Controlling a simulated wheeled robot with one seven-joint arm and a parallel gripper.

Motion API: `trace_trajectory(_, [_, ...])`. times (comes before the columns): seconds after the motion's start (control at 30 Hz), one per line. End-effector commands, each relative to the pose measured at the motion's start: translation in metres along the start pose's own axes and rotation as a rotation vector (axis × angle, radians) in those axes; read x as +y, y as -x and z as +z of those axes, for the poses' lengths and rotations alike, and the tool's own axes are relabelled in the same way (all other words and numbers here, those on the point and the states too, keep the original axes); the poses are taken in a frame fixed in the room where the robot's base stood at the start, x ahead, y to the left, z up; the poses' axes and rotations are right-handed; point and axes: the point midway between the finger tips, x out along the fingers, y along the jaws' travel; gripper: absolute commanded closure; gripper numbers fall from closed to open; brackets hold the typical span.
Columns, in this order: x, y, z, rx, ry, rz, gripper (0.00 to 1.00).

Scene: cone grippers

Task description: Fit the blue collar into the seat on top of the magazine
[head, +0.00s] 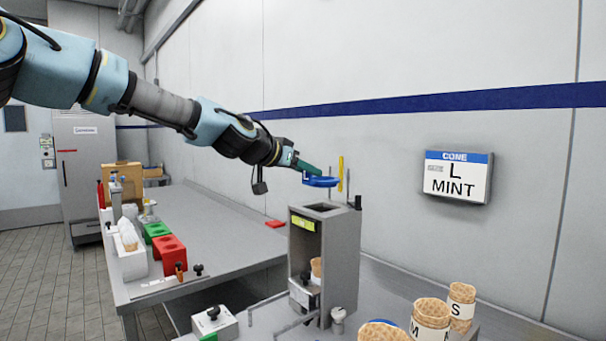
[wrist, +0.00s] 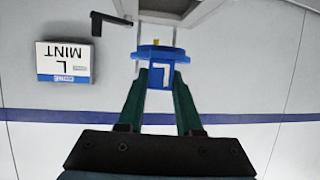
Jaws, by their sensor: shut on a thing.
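In the head view my gripper (head: 305,166) holds the blue collar (head: 320,181) in the air above the magazine. The magazine (head: 340,262) is a tall grey box with a square opening at its top (head: 323,209), and a cone shows in its front window. The collar is apart from the magazine top, with a gap below it.
A yellow upright piece (head: 341,174) stands behind the collar, and a black knob (head: 357,202) is at the magazine's top right corner. A wall sign (head: 457,177) reads L MINT. Cones (head: 431,318) stand at the lower right. Red (head: 170,255) and green (head: 158,231) blocks lie on the left bench.

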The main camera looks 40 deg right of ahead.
Motion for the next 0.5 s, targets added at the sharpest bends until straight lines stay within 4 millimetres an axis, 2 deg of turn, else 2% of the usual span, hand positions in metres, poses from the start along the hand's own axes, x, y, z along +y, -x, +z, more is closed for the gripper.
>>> trace_trajectory(0.5, [0.0,-0.014,0.034,0.0,0.001,0.0,1.0])
